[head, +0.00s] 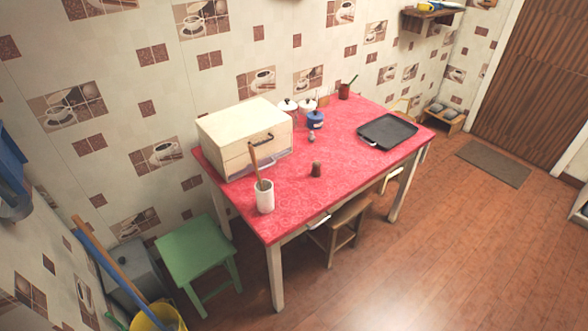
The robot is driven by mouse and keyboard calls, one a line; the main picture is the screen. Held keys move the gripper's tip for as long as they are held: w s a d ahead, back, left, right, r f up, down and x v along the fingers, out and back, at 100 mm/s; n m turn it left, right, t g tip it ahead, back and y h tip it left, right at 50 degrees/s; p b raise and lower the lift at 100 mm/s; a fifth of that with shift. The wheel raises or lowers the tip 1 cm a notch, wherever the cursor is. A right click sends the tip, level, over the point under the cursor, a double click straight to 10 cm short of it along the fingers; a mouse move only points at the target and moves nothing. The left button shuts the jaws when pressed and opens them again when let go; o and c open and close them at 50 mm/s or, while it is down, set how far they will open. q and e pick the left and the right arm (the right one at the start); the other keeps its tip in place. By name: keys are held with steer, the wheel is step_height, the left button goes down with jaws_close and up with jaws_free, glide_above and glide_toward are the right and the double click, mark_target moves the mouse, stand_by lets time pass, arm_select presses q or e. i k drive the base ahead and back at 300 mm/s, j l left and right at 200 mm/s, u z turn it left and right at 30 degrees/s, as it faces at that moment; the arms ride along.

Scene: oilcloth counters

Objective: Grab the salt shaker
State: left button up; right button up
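A red-topped table (350,190) stands against the tiled wall. Either could be the salt shaker; at this size I cannot tell which. Neither of my grippers shows in the head view, and nothing is seen touching these two things.
A cream bread box (240,130) and a white holder with a wooden utensil (265,197) stand on the left of the table. A black tray (387,131) lies right. A green stool (196,250) and yellow bucket (155,318) stand left.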

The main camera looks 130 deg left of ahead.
mark_target(315, 172)
steer(key=u, duration=4.3)
steer(key=i+l+u, duration=0.1)
steer(key=u, duration=0.3)
steer(key=i+l+u, duration=0.1)
steer(key=l+u, duration=0.4)
steer(key=u, duration=0.25)
steer(key=i+l+u, duration=0.1)
steer(key=l+u, duration=0.25)
steer(key=j, duration=0.1)
